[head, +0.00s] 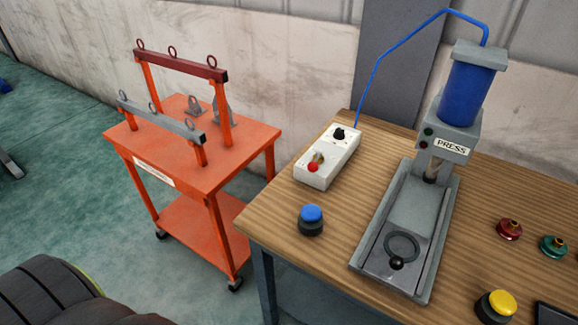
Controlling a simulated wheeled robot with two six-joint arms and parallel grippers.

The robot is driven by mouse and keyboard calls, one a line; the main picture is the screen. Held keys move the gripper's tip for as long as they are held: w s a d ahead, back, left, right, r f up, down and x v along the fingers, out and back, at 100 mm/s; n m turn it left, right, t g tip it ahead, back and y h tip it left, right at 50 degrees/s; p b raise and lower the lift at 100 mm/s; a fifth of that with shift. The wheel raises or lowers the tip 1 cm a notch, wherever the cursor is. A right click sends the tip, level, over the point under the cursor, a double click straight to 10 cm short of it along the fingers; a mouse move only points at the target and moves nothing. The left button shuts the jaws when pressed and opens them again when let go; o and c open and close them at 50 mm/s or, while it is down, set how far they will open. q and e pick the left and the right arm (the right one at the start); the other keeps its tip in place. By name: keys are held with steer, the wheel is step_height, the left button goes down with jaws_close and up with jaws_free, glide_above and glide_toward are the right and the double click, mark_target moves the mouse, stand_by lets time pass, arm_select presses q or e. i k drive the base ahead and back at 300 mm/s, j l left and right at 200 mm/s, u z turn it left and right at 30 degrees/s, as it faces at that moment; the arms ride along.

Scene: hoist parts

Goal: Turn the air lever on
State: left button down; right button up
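A white control box (327,158) sits on the wooden table at its back left corner. On its top are a lever with a red knob (313,167), which leans toward the front, and a black dial (339,133) near the far end. I cannot tell for sure which control is the air lever; the red-knobbed one looks most like a lever. A blue hose (384,53) runs from behind the box up to the press (466,92). Neither of my grippers shows in the head view.
The press's grey slide bed (414,211) stands right of the box. A blue button (311,220) is in front of the box, a yellow button (496,306) at the front right. Red (509,229) and green (553,246) parts lie right. An orange cart (190,165) stands left of the table.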

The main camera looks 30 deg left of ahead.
mark_target(312, 167)
steer(key=i+j, duration=0.1)
steer(key=j, duration=0.95)
steer(key=i+j, duration=0.15)
steer(key=j, duration=0.35)
steer(key=z, duration=0.05)
